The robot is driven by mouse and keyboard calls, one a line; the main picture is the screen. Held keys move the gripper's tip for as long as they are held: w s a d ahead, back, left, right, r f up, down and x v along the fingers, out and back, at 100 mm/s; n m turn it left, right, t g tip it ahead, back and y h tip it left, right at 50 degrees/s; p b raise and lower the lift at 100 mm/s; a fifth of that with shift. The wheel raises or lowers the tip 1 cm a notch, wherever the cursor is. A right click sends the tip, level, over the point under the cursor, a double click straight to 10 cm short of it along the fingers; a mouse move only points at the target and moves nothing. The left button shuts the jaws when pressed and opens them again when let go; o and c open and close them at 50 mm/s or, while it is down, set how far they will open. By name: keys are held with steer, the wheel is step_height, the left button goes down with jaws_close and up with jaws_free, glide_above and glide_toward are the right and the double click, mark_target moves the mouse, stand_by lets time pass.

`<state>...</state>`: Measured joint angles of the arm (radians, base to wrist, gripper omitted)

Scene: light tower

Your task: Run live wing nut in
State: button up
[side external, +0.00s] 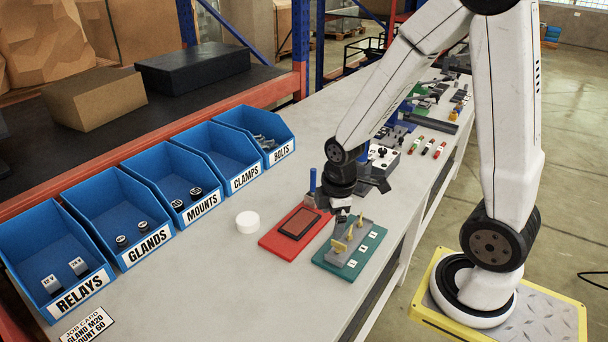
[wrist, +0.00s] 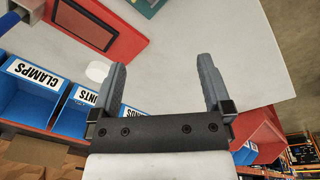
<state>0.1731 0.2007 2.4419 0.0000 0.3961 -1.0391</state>
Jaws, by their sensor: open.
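A teal plate (side external: 337,267) with small white labels lies near the table's front edge in the side view. A grey block (side external: 354,236) stands on it with small yellow parts (side external: 338,247) that look like wing nuts. They are too small to tell which is live or how far any is threaded. In the wrist view my gripper (wrist: 162,62) is open, with nothing between its fingers. In the side view its dark end is above and behind the teal plate, apart from the yellow parts. Only an edge of the teal plate (wrist: 150,5) shows in the wrist view.
A red tray (side external: 275,243) with a dark pad sits left of the teal plate, with a blue-handled tool behind. A white round piece (side external: 247,222) and blue labelled bins (side external: 140,215) are farther left. Various fixtures stand behind. The table's front left is mostly clear.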

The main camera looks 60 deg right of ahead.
mark_target(339, 246)
steer(key=d+f+n, duration=0.1)
steer(key=n, duration=0.1)
steer(key=d+f+n, duration=0.1)
steer(key=d+n, duration=0.1)
steer(key=n, duration=0.1)
steer(key=d+f+n+g, duration=0.1)
steer(key=n, duration=0.2)
steer(key=shift+d, duration=0.2)
steer(key=shift+f, duration=0.15)
steer(key=shift+f, duration=3.85)
steer(key=c, duration=1.3)
steer(key=shift+m, duration=0.4)
